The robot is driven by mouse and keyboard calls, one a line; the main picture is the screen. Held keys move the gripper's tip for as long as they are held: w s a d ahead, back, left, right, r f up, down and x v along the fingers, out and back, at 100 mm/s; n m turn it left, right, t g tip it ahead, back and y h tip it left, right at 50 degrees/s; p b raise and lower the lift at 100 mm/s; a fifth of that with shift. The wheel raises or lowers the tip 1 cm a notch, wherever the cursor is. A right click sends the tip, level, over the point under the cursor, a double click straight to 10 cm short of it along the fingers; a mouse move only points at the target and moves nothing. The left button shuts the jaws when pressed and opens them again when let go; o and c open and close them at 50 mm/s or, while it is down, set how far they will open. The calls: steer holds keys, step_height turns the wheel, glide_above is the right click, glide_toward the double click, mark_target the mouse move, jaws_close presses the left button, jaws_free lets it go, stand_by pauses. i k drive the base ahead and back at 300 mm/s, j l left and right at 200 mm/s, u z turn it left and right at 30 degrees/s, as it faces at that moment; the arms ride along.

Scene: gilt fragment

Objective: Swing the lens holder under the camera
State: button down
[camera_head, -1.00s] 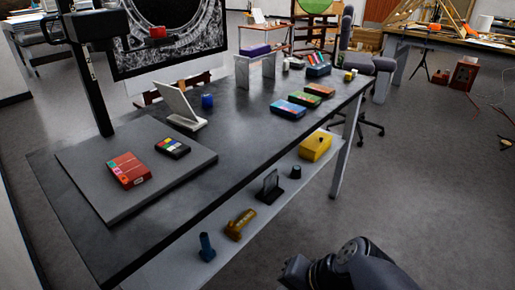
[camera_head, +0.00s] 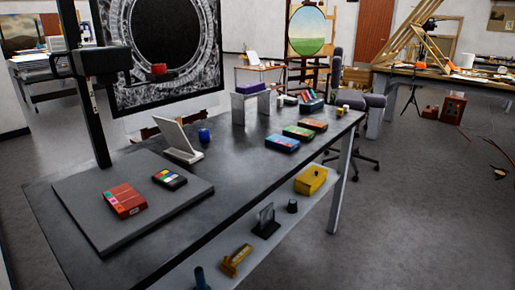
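A black upright column (camera_head: 88,110) stands at the left back of the dark table (camera_head: 225,160). A black block (camera_head: 97,61), seemingly the camera or its mount, sits on the column above a grey baseboard (camera_head: 90,215). A small red piece (camera_head: 158,69) with a dark edge shows to the right of the block, in front of the big framed picture. It may be the lens holder, but I cannot tell how it is attached. My gripper is not in view.
On the baseboard lie a red box (camera_head: 125,199) and a color card (camera_head: 169,179). A white tilted panel (camera_head: 178,140) and a blue cup (camera_head: 204,135) stand behind. A lower shelf holds a yellow box (camera_head: 310,180) and tools.

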mark_target(150, 78)
steer(key=u, duration=1.45)
